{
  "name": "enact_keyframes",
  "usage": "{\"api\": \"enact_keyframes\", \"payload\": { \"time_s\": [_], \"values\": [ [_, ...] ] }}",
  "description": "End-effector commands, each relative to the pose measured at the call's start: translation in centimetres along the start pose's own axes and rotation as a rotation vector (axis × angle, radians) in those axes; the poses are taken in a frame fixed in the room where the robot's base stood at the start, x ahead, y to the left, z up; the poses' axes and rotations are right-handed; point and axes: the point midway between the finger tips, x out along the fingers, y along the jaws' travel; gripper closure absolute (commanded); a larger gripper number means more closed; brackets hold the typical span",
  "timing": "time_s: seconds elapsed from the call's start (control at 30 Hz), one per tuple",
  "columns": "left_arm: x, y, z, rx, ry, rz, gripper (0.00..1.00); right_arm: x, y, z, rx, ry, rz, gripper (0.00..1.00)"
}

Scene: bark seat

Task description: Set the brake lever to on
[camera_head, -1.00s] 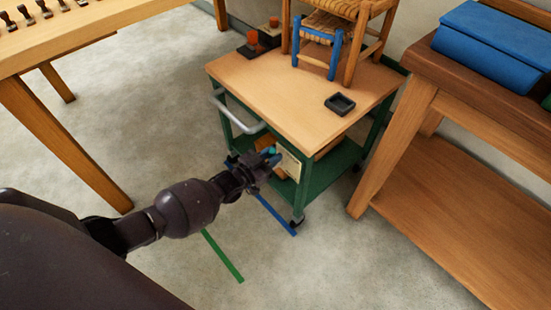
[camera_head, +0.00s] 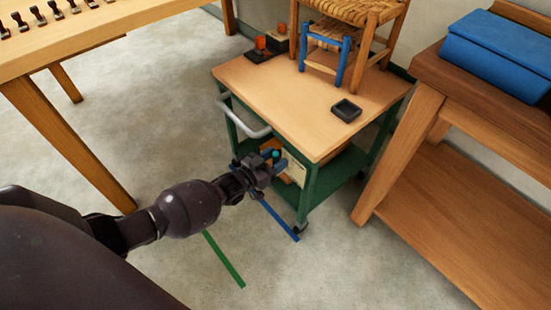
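The trolley (camera_head: 318,138) has a wooden top and a green frame, with a grey handle (camera_head: 246,122) on its left side. A small teal knob (camera_head: 276,154) shows low at the trolley's near side; it may be the tip of the brake lever, whose arm and marking I cannot make out. My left gripper (camera_head: 274,159) is at the knob, in front of the lower shelf. Its fingers look apart, one on each side of the knob; whether they touch it is too small to tell. My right gripper is out of view.
A small chair with a blue frame part (camera_head: 325,62) and a black tray (camera_head: 346,110) are on the trolley. A workbench (camera_head: 75,35) stands left, a wooden bench (camera_head: 465,130) right. Blue tape (camera_head: 279,219) and green tape (camera_head: 223,259) mark the open floor.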

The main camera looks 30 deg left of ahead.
Motion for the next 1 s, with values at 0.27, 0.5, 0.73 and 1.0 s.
{"api": "enact_keyframes", "payload": {
  "time_s": [0.27, 0.5, 0.73, 1.0],
  "values": [
    [-0.1, 0.0, 0.0, 0.003, 0.0, 0.001, 0.52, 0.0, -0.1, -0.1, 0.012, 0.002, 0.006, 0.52],
    [-2.5, 0.0, -0.3, 0.005, 0.003, 0.001, 0.52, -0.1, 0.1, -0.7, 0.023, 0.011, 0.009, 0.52],
    [-6.7, -0.1, -0.4, 0.005, 0.004, 0.0, 0.52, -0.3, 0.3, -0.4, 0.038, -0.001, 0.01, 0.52],
    [-10.1, 0.0, -0.2, 0.003, 0.001, 0.0, 0.52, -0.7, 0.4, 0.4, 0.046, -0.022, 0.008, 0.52]
  ]
}}
